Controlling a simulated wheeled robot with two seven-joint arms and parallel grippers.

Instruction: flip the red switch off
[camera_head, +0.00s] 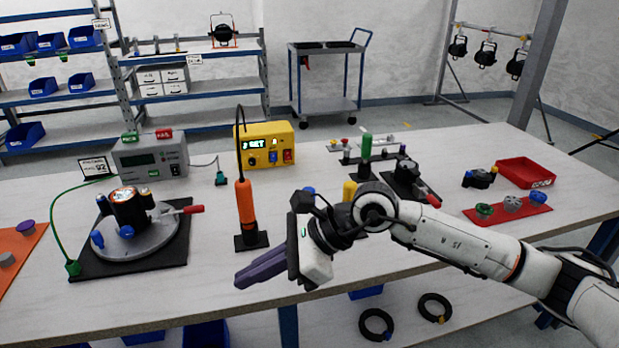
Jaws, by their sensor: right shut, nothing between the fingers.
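The red switch (288,156) is on the front of the yellow box (273,132), at its lower right, beside a blue switch (273,157). The box stands at the back middle of the table and its small display is lit with green characters. I cannot tell from here which way the red switch is tipped. My right gripper (239,281) is shut and empty near the table's front edge, pointing left. It is well in front of the box and apart from it. My left gripper is not in view.
An orange-handled tool (245,205) stands upright between my right gripper and the box, its cable running to the box. A round fixture on a black mat (88,262) is at left. A grey meter (150,157) stands behind it. Right are a red tray (525,172) and small parts.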

